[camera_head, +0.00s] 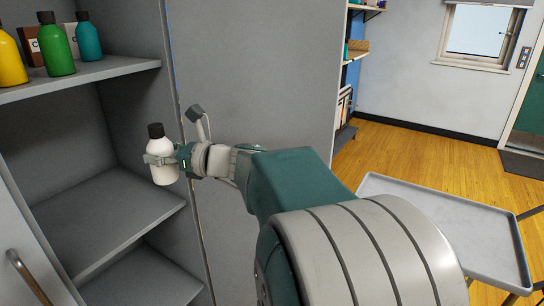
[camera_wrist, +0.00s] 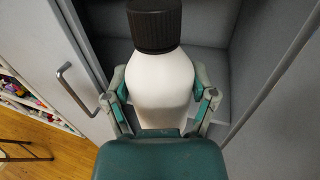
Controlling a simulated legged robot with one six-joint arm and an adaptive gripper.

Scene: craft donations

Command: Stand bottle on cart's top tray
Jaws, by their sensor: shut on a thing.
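A white bottle (camera_head: 162,165) with a black cap stands upright in my gripper (camera_head: 160,160), in front of the open grey cabinet in the head view. My gripper is shut around the bottle's body. In the wrist view the bottle (camera_wrist: 160,85) fills the middle, with a gripper finger on each side (camera_wrist: 160,100); its lower part is hidden by my gripper. The cart's top tray (camera_head: 470,230) is grey, rimmed and empty where it shows, at the right of the head view. My arm hides its left part. The bottle is well apart from the tray.
The cabinet's upper shelf (camera_head: 115,68) holds yellow, green and teal bottles. Its lower shelf (camera_head: 110,215) is bare. A cabinet door with a handle (camera_head: 22,270) is at the lower left. Wooden floor (camera_head: 425,85) lies open beyond the cart, toward the window wall.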

